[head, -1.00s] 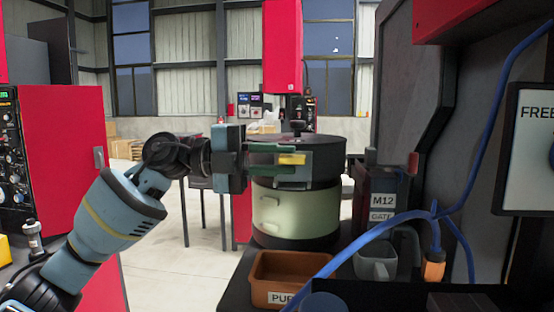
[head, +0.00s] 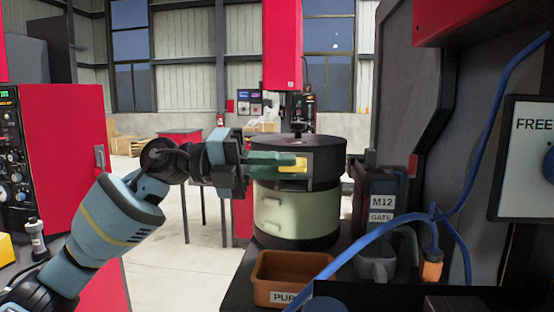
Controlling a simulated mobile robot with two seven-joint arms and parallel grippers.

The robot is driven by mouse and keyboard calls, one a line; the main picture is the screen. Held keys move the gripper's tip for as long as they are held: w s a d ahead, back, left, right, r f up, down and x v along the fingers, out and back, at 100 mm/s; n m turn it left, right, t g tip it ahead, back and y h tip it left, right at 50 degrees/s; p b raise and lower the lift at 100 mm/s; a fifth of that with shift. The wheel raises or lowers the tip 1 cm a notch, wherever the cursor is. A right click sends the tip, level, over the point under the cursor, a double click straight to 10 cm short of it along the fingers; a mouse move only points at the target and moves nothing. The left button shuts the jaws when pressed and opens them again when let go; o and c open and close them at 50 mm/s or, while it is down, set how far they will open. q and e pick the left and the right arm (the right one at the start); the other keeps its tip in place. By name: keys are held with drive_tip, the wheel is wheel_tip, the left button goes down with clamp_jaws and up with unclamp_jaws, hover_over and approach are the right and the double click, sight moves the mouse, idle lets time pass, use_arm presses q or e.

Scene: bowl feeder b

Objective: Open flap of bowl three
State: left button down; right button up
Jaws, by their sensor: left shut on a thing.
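The bowl feeder (head: 297,212) stands on a dark bench in the middle of the head view, with a pale green drum and a dark lid (head: 318,146) with a knob. A yellow tab (head: 293,163) sits at the upper front side of the bowl, beside a grey plate. My left gripper (head: 287,162) reaches in from the left, its green fingers shut at the yellow tab. The fingers hide part of the tab and the bowl's side. No number three shows on this bowl. My right gripper is not in view.
An orange-brown bin (head: 280,276) with a partly hidden label stands in front of the bowl. A dark M12 gate box (head: 380,198) and a grey cup (head: 376,266) are to the right. A blue hose (head: 352,250) crosses the front right.

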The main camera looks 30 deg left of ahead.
sight(276, 183)
use_arm(q)
drive_tip(key=m, duration=0.3)
drive_tip(key=s+f+m, duration=0.1)
drive_tip(key=m, duration=0.2)
drive_tip(key=s+d+f+m+b, duration=0.1)
drive_tip(key=m, duration=0.1)
drive_tip(key=shift+f+m, duration=0.1)
drive_tip(key=shift+m, duration=0.3)
drive_tip(key=shift+s+f+m+b, duration=0.15)
drive_tip(key=shift+f+m+b, duration=0.2)
drive_tip(key=shift+m, duration=0.55)
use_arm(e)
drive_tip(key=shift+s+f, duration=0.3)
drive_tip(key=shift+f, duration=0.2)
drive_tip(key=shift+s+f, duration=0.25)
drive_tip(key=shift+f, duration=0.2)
use_arm(q)
drive_tip(key=shift+r, duration=0.1)
